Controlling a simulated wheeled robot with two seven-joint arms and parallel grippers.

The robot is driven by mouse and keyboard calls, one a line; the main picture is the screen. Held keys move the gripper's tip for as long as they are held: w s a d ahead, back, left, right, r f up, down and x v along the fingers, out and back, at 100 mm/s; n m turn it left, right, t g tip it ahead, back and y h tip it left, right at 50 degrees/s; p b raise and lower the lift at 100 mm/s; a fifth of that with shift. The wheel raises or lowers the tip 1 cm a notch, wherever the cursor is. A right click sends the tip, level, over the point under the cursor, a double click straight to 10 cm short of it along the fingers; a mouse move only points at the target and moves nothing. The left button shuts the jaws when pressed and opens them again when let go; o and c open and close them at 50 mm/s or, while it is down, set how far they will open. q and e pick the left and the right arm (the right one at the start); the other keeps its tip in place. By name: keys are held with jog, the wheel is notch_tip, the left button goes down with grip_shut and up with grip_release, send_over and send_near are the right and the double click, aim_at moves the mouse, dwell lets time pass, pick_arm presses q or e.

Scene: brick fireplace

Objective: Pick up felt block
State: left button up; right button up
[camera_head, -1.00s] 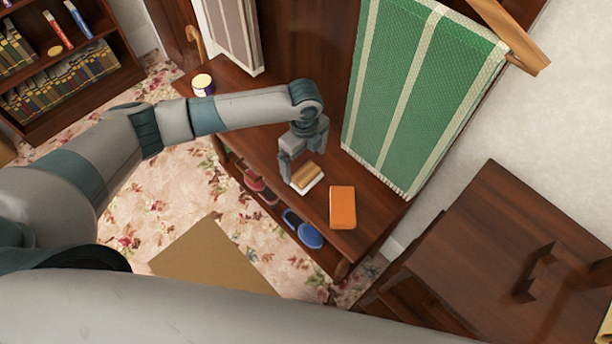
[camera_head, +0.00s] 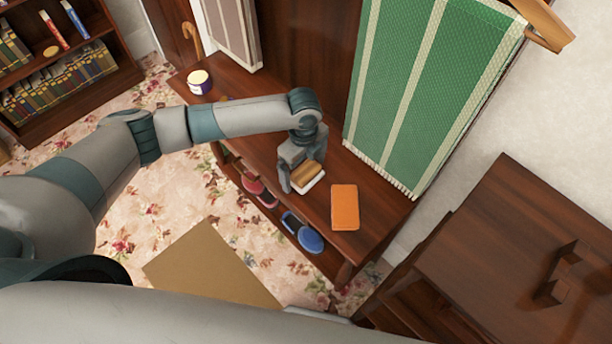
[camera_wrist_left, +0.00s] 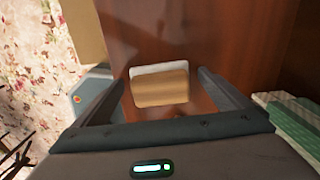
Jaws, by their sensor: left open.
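The felt block looks like the small block (camera_head: 308,175) with a tan-brown top and a white layer under it, on the wooden bench top. In the left wrist view the block (camera_wrist_left: 161,88) lies between the two fingers. My left gripper (camera_head: 300,182) is open and right at the block, pointing down, with a finger on each side. In the left wrist view the open left gripper (camera_wrist_left: 165,95) frames the block, and I cannot tell whether the fingers touch it. My right gripper is not in view.
An orange block (camera_head: 344,207) lies on the bench (camera_head: 372,225) just right of the gripper. A jar (camera_head: 199,82) stands at the bench's far left end. A green striped cloth (camera_head: 425,90) hangs behind. Shoes (camera_head: 303,232) sit on the lower shelf. A dark cabinet (camera_head: 490,240) stands at right.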

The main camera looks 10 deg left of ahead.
aim_at(304, 168)
pick_arm(q)
jog(key=shift+c, duration=0.3)
jog(key=c, duration=1.1)
jog(key=shift+r, duration=0.1)
jog(key=shift+r+b, duration=0.35)
jog(key=shift+r, duration=0.4)
notch_tip(304, 168, up, 3)
jog(key=shift+f+b, duration=0.2)
jog(key=shift+b, duration=0.25)
jog(key=s+d+r+b, duration=0.2)
jog(key=s+d+r, duration=0.4)
jog(key=s, duration=0.4)
jog(key=shift+r, duration=0.4)
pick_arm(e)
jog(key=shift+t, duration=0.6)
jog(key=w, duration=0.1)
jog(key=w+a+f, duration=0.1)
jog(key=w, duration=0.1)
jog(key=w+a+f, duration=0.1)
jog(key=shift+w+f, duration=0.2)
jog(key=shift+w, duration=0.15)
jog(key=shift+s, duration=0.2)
